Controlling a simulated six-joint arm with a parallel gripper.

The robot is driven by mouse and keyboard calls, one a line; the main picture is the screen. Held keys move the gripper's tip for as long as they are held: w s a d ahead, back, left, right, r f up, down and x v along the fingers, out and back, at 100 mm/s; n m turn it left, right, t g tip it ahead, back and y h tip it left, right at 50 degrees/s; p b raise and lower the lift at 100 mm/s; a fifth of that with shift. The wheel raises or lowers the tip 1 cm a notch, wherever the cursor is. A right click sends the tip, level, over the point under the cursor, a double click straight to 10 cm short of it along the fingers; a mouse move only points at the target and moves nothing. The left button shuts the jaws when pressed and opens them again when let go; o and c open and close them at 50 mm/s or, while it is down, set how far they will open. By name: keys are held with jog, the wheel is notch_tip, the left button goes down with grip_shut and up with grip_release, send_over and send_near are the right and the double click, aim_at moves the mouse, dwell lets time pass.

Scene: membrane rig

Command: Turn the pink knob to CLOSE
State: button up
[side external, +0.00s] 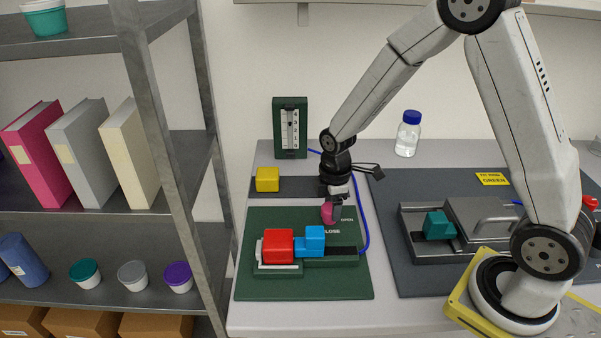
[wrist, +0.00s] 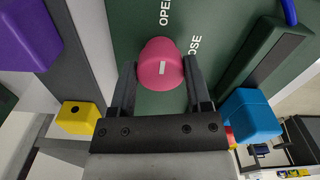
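The pink knob (side external: 328,212) stands on the dark green plate (side external: 255,220), just below my gripper (side external: 335,194), which points down at it. In the wrist view the knob (wrist: 160,62) lies between the two fingers of my gripper (wrist: 160,75). The fingertips are at its two sides with little or no gap; whether they press on it is unclear. The knob bears a short white mark. The OPEN label (wrist: 165,12) is clear of the knob. The CLOSE label (wrist: 194,47) is partly hidden in both views.
A red block (side external: 278,246) and a blue block (side external: 315,241) sit on a fixture just in front of the knob. A yellow block (side external: 267,179) is behind to the left. A dark green gauge (side external: 290,128) stands at the back. A blue cable (side external: 365,220) curves right of the knob.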

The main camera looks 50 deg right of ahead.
jog(key=c, duration=0.5)
jog(key=shift+c, duration=0.2)
jog(key=shift+m, duration=0.4)
jog(key=m, duration=0.3)
jog(key=shift+m, duration=0.3)
jog(key=m, duration=0.4)
jog(key=shift+a, duration=0.1)
jog(key=m, duration=0.5)
jog(key=shift+a, duration=0.1)
jog(key=m, duration=0.4)
jog(key=shift+a+m, duration=0.1)
jog(key=shift+m, duration=0.2)
jog(key=shift+r, duration=0.1)
jog(key=o, duration=1.3)
